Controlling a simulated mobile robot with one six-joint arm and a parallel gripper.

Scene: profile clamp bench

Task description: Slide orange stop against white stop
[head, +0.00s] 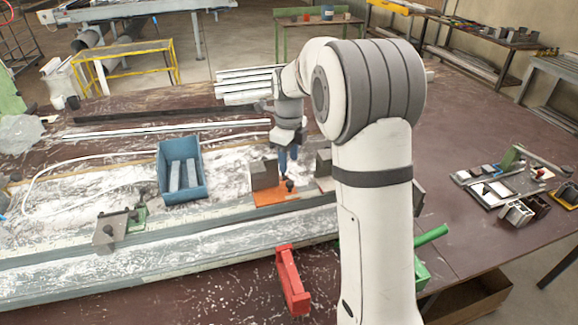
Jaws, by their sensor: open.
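The orange stop (270,196) has an orange base plate, a grey upright block on its left and a dark knob on its right. It sits on the bench rail. Just right of it, across a small gap, stands another grey block (324,164) on a pale base, partly hidden behind my arm. It looks like the white stop, but its colour is hard to tell. My gripper (289,168) points down, open, with blue fingers just above or around the orange stop's knob. I cannot tell whether the fingers touch it.
A green-based stop (122,226) stands farther left on the rail. A blue bin (181,171) with light bars lies behind the rail. A red clamp (292,281) lies in front. Loose metal parts (497,190) lie at right. The rail between the green-based and orange stops is clear.

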